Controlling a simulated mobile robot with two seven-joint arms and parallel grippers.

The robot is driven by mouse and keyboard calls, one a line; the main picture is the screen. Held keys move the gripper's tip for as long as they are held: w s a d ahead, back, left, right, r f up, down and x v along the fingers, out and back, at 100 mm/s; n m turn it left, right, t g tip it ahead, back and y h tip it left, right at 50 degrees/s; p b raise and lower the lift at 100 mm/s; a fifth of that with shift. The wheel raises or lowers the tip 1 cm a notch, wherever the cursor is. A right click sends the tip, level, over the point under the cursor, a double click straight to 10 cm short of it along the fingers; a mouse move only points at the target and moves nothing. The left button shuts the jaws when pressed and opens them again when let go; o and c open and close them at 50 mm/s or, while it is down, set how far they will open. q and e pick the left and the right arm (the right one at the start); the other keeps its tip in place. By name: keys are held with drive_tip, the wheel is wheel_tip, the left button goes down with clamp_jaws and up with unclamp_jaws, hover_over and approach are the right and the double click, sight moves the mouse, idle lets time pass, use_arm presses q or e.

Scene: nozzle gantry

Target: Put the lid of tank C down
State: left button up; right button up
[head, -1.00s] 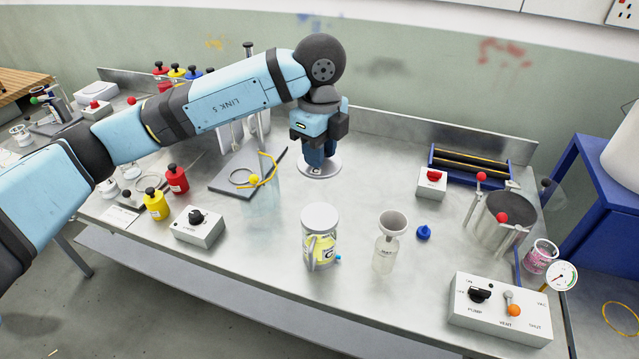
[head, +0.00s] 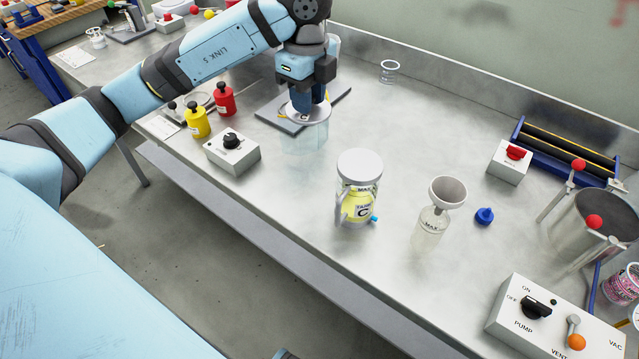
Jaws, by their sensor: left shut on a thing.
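My left gripper (head: 308,98) points down at the top middle and is shut on a round pale metal lid (head: 306,115), which it holds level by its middle. The lid is over the mouth of a clear, empty-looking glass tank (head: 303,142). I cannot tell whether the lid touches that tank's rim. Tank C (head: 358,206), a clear jar with yellow contents and a "C" label, stands upright to the right and nearer. A grey disc (head: 360,167) covers its top. My right gripper is not in view.
A knob box (head: 232,152) and yellow (head: 197,121) and red bottles stand left. A funnel (head: 447,191) in a bottle and a blue stopper (head: 484,216) are right of tank C. The back middle is mostly bare.

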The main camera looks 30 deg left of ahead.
use_arm(q)
wheel_tip(320, 180, down, 8)
drive_tip(key=b, duration=0.1)
hover_over(309, 184)
wheel_tip(309, 184, down, 7)
drive_tip(key=shift+s+b, duration=0.1)
drive_tip(key=shift+b, duration=0.35)
drive_tip(key=shift+f, duration=2.6)
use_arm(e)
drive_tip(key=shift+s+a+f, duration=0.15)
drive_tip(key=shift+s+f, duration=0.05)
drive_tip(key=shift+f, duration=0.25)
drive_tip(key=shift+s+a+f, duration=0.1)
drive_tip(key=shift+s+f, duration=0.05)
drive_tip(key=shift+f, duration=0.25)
use_arm(q)
drive_tip(key=shift+f+b, duration=0.15)
drive_tip(key=shift+b, duration=0.2)
drive_tip(key=o, duration=0.9)
